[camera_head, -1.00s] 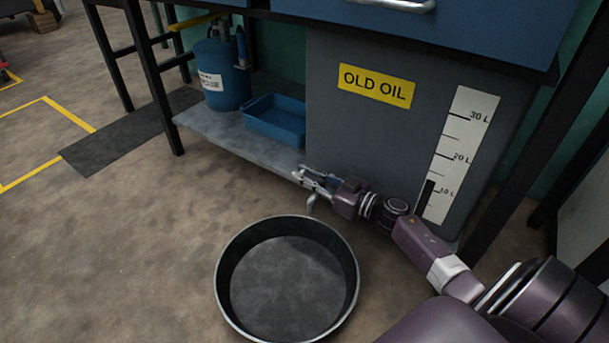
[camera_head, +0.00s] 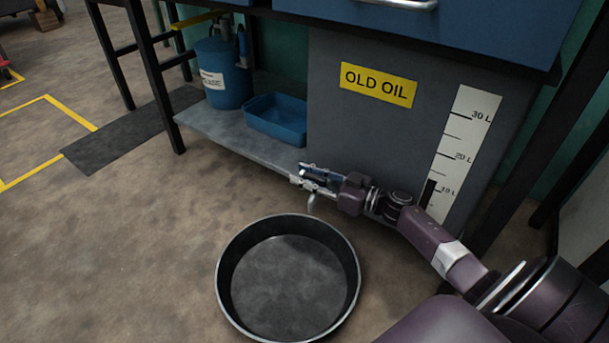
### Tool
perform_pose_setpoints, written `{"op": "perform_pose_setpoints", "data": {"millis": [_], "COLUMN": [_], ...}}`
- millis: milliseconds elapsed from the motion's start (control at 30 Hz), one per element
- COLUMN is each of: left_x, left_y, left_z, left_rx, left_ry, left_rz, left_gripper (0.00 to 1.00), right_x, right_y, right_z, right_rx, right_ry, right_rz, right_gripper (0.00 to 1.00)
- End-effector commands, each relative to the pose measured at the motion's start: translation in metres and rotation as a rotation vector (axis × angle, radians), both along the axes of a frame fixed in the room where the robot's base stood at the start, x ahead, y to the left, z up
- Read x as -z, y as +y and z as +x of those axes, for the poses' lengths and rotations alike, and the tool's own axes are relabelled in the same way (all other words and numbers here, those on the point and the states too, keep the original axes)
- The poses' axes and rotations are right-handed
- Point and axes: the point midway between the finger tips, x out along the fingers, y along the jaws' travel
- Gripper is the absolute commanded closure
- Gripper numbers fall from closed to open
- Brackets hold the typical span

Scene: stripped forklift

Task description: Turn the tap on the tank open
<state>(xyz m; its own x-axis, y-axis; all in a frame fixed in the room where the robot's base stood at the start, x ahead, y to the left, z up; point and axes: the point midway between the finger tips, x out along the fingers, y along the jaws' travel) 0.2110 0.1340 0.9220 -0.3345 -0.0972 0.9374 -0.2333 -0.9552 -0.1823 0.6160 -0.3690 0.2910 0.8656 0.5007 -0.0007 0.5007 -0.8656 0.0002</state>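The grey tank (camera_head: 345,130) carries a yellow "OLD OIL" label and a white level scale. Its tap (camera_head: 311,203) shows only as a small metal spout, pointing down near the tank's lower left. My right gripper (camera_head: 299,174) is at the tap, just above the spout, and hides most of it. Its silver fingers look apart, with a dark blue part between them. I cannot tell whether that part is the tap's handle, or whether the fingers grip it. My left gripper is not in view.
A round black pan (camera_head: 285,290) stands on the floor below the tap. Left of the tank, a low grey shelf (camera_head: 225,137) bears a blue drum (camera_head: 222,88) and a blue tray (camera_head: 276,122). The floor at left is open.

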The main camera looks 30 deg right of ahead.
Motion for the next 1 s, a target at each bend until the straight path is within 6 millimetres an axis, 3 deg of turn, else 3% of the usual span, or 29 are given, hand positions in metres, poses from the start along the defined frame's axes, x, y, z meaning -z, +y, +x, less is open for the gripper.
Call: {"op": "perform_pose_setpoints", "data": {"millis": [333,733,1000], "left_x": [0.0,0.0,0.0], "left_y": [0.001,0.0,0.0], "left_z": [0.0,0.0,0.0], "left_rx": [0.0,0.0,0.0], "left_ry": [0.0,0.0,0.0], "left_rz": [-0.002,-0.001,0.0], "left_gripper": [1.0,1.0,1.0], "right_x": [0.0,0.002,0.0], "right_y": [-0.002,-0.031,-0.038], "right_z": [-0.004,-0.054,-0.065], "right_rx": [0.0,0.0,0.0], "right_ry": [0.001,0.004,0.0], "right_rz": [-0.001,0.0,0.0], "right_gripper": [0.7,0.7,0.7]}}
